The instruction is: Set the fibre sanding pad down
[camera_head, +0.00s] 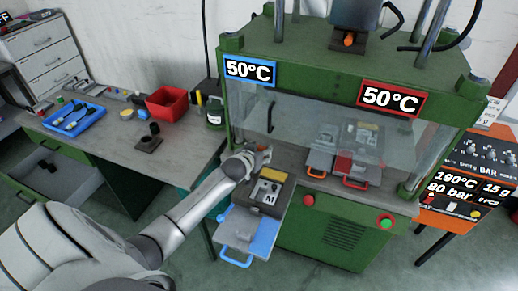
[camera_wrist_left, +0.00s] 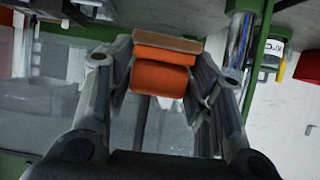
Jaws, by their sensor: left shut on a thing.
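The fibre sanding pad is the orange block (camera_wrist_left: 160,77) with a brownish strip along one edge, held between the fingers of my left gripper (camera_wrist_left: 165,80) in the left wrist view. In the head view my left gripper (camera_head: 258,156) is shut on it, with only a small reddish bit showing at the fingertips. The gripper is in front of the green press, just above the mould block marked M (camera_head: 268,192). I cannot tell whether the pad touches anything beneath. My right gripper is not in view.
The mould block rests on a blue-handled tray (camera_head: 240,225).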

